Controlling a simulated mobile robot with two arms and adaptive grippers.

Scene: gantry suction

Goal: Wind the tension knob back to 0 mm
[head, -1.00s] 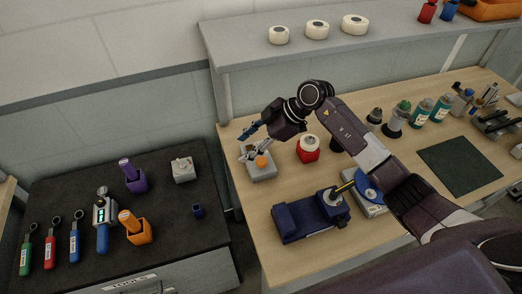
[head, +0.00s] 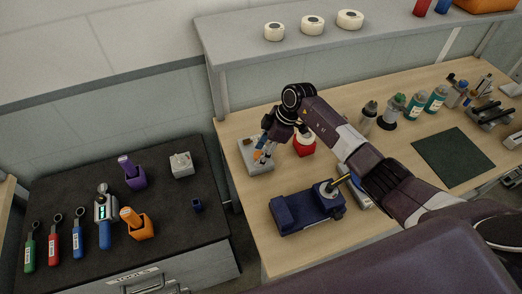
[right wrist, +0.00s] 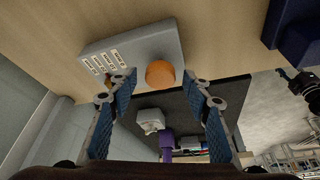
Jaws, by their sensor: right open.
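The tension knob is a round orange knob (right wrist: 160,73) on a light grey box (right wrist: 113,50) with a row of small white labels. In the head view the grey box (head: 247,146) stands at the left end of the wooden bench, and the knob (head: 257,155) is partly hidden by my gripper. My right gripper (head: 266,150) points down over the box. In the right wrist view its blue-padded fingers (right wrist: 161,83) are open, with the knob between their tips in the picture. Whether they touch it cannot be told. The label text and the knob's setting are unreadable. My left gripper is not in view.
A red-based item with a white top (head: 304,143) stands close right of the box. A dark blue device (head: 300,213) sits in front on the bench. A black-topped tool cabinet (head: 75,190) with tools is at left, across a gap. A grey shelf (head: 350,48) runs behind.

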